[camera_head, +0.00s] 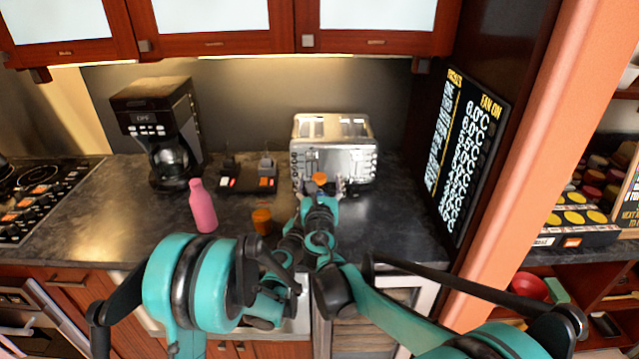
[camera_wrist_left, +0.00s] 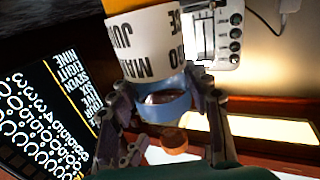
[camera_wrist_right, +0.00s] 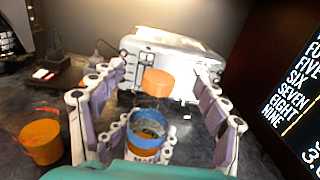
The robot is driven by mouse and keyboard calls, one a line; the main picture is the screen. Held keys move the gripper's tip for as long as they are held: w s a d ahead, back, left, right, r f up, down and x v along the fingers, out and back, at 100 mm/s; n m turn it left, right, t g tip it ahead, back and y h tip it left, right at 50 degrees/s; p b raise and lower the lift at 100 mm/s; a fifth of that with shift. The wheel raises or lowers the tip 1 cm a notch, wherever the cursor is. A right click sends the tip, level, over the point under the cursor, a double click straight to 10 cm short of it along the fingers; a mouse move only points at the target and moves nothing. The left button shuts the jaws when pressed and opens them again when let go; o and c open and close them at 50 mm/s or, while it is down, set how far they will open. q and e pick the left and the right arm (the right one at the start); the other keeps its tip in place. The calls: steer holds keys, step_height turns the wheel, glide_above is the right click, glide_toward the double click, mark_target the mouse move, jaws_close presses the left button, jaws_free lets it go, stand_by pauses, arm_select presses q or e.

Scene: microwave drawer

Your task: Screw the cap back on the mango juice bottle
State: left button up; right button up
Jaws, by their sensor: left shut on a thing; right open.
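The mango juice bottle (camera_wrist_left: 150,45) fills the top of the left wrist view, its white label upside down and a blue ring (camera_wrist_left: 165,105) at its neck. My left gripper (camera_wrist_left: 162,95) is shut on it around the neck. In the right wrist view the bottle's blue-rimmed mouth (camera_wrist_right: 150,122) is uncapped. The orange cap (camera_wrist_right: 157,82) shows between the spread fingers of my right gripper (camera_wrist_right: 155,98), with gaps at both sides. The cap also shows in the head view (camera_head: 319,179), above my right gripper (camera_head: 320,192), and in the left wrist view (camera_wrist_left: 174,141), apart from the mouth.
A toaster (camera_head: 335,155) stands behind the grippers. An orange cup-like object (camera_head: 262,221) and a pink bottle (camera_head: 202,206) stand left on the dark counter (camera_head: 130,225). A coffee maker (camera_head: 160,130) is farther left. A black sign (camera_head: 463,150) and an orange post (camera_head: 535,140) stand right.

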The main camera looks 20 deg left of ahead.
steer(key=shift+r, duration=2.65)
arm_select(q)
steer(key=o, duration=1.4)
steer(key=shift+s, duration=0.1)
steer(key=s+a, duration=0.1)
steer(key=s, duration=1)
steer(key=shift+s+a, duration=0.15)
steer(key=shift+s, duration=0.25)
